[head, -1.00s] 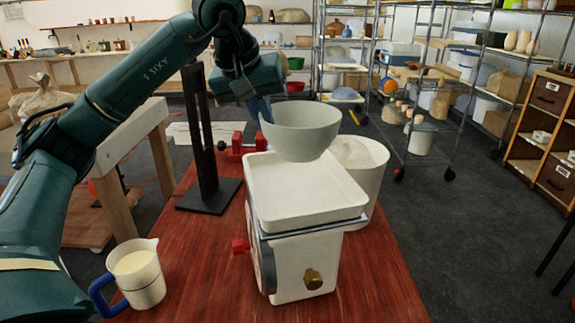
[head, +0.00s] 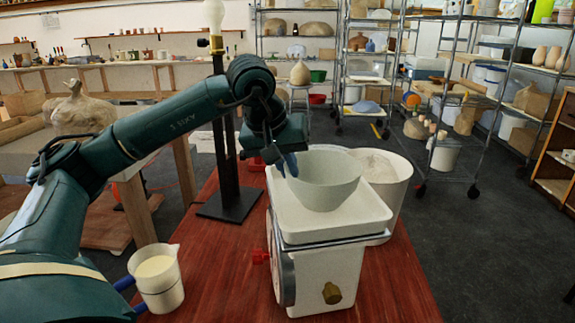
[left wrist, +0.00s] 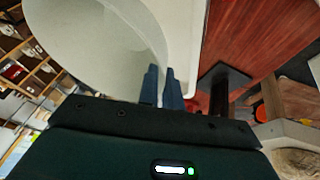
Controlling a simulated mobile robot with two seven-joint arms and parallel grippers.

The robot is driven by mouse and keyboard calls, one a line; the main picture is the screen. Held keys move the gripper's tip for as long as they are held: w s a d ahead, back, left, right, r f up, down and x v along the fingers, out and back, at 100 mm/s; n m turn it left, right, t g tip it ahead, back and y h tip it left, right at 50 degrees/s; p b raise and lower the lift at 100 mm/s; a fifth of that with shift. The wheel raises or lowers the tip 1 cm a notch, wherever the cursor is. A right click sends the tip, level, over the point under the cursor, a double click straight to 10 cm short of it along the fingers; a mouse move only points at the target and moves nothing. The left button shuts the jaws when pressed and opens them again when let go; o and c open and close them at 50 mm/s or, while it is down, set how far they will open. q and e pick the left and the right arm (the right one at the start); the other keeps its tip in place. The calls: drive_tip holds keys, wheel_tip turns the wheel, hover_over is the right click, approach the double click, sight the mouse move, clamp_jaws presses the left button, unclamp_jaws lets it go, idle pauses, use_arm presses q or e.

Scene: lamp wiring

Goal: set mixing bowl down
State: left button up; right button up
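The grey-green mixing bowl (head: 328,185) is upright over the white tray (head: 335,233) of the kitchen scale (head: 320,275) in the head view. Its base sits low inside the tray's outline and looks to be on it, though I cannot see the contact clearly. My left gripper (head: 287,165) is at the bowl's left rim. In the left wrist view its two blue fingers (left wrist: 161,76) are close together on the wall of the bowl (left wrist: 85,40), pinching the rim. My right gripper is not in view.
A white bucket (head: 394,190) stands right behind the scale. A pitcher (head: 158,280) with a blue handle is at the table's front left. A black lamp stand (head: 229,203) rises behind my left arm. The red table (head: 395,290) is clear at right.

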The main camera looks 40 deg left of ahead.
use_arm(q)
drive_tip(key=o, duration=0.4)
drive_tip(key=shift+r, duration=0.25)
drive_tip(key=v, duration=1.2)
drive_tip(key=shift+w, duration=0.1)
